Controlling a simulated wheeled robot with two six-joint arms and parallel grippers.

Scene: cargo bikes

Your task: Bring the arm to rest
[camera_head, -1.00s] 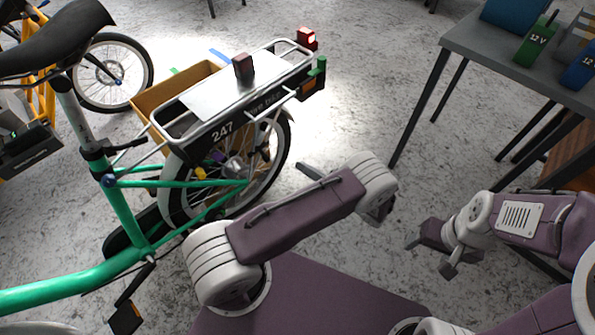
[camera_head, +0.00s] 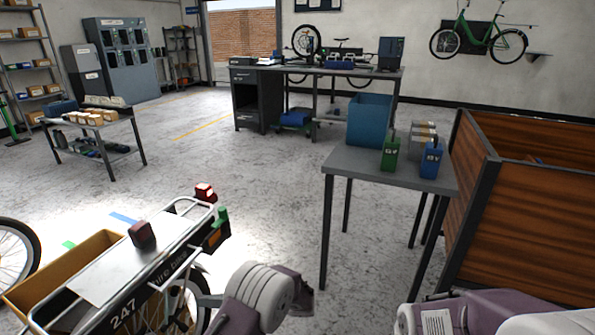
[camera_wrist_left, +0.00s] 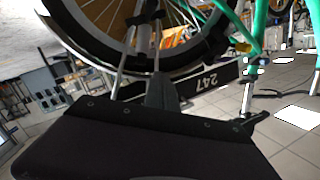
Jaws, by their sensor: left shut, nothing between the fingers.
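My left arm (camera_head: 262,298) shows at the bottom centre of the head view, folded low beside the bike's rear rack. My left gripper (camera_head: 208,300) is mostly hidden there; a grey tip shows beside the rear wheel. In the left wrist view the gripper (camera_wrist_left: 160,90) is shut and empty, pointing toward the bike's wheel and the "247" plate, which appear upside down. I cannot tell its exact gap from the bike. Part of my right arm (camera_head: 480,312) shows at the lower right; its gripper is outside the view.
The bike's rear rack (camera_head: 110,275) carries a dark red block (camera_head: 142,234). A grey table (camera_head: 375,168) holds a blue bin (camera_head: 369,120) and green and blue bottles. A wooden-sided crate (camera_head: 530,205) stands at right.

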